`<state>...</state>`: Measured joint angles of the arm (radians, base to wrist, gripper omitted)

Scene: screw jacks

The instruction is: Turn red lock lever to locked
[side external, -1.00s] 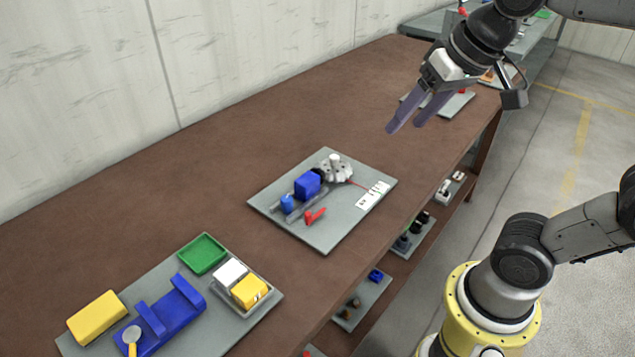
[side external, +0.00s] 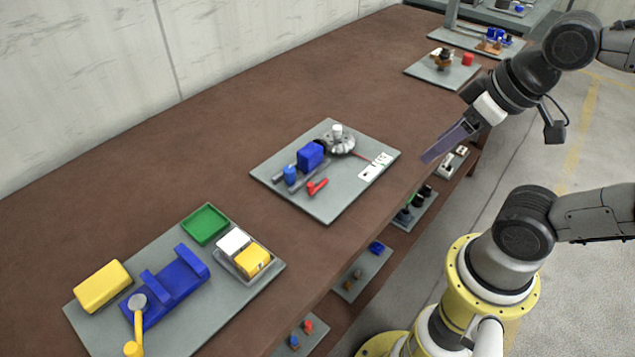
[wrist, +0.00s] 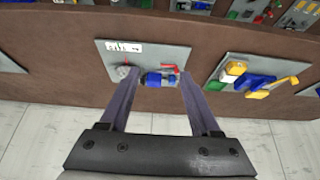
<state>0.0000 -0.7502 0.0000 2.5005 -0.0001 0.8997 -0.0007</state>
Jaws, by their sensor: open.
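The red lock lever (side external: 318,187) lies at the front of a grey board, beside a blue block (side external: 310,155) on rails. A round grey metal part with a white knob (side external: 337,132) stands at the board's back. A white marked card (side external: 375,166) lies at the board's right, with a thin red pointer reaching towards it. My gripper (side external: 434,155) is open and empty, in the air to the right of the board. In the wrist view the red lever (wrist: 168,67) and blue block (wrist: 153,79) appear between my spread fingers, well beyond them.
The grey board (side external: 330,212) rests on a brown table (side external: 200,130). A second board with a blue fixture (side external: 175,290), yellow block (side external: 102,286) and green tray (side external: 204,223) is at lower left. Another board (side external: 425,70) is at the back. Shelves with small parts sit below the table edge.

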